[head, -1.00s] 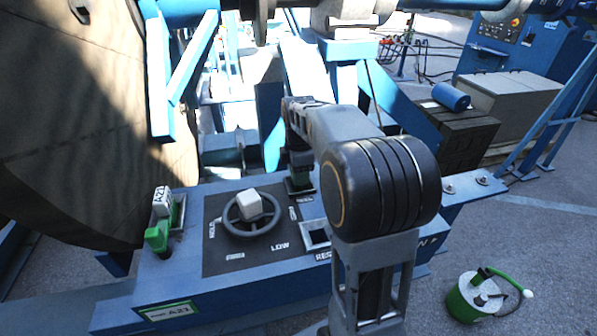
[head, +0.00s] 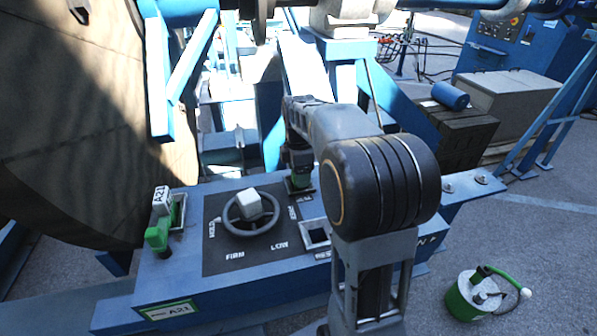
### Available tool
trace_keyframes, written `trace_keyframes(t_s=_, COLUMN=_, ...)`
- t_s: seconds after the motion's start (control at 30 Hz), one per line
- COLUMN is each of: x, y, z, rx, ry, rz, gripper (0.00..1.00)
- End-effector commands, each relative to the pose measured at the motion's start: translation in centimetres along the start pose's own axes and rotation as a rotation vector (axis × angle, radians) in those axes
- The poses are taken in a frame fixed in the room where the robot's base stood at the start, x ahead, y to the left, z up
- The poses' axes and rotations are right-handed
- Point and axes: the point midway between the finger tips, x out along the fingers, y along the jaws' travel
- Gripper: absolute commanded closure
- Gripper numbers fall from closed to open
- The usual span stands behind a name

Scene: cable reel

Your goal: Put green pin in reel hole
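How deep the piece sits is also unclear. A nearer square hole (head: 316,235) on the panel looks empty. Another green piece (head: 158,237) with a white A21 tag (head: 162,202) stands at the panel's left end.
A handwheel (head: 250,212) with a white knob stands mid-panel, left of my gripper. The big reel (head: 80,120) fills the left. A green canister (head: 474,297) with a hose sits on the floor at right. Blue frame beams stand behind my gripper.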

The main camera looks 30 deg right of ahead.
Motion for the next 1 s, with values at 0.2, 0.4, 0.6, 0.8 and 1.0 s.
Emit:
trace_keyframes(t_s=0.2, x=0.1, y=0.0, z=0.0, rx=0.000, ry=0.000, rz=-0.003, gripper=0.32)
trace_keyframes(t_s=0.4, x=-0.9, y=0.1, z=0.0, rx=0.000, ry=0.000, rz=0.001, gripper=0.32)
trace_keyframes(t_s=0.6, x=-4.5, y=0.1, z=0.0, rx=0.000, ry=0.000, rz=0.005, gripper=0.32)
trace_keyframes(t_s=0.8, x=-8.6, y=0.1, z=0.0, rx=0.000, ry=0.000, rz=0.003, gripper=0.32)
trace_keyframes(t_s=1.0, x=-11.8, y=0.1, z=0.0, rx=0.000, ry=0.000, rz=0.002, gripper=0.32)
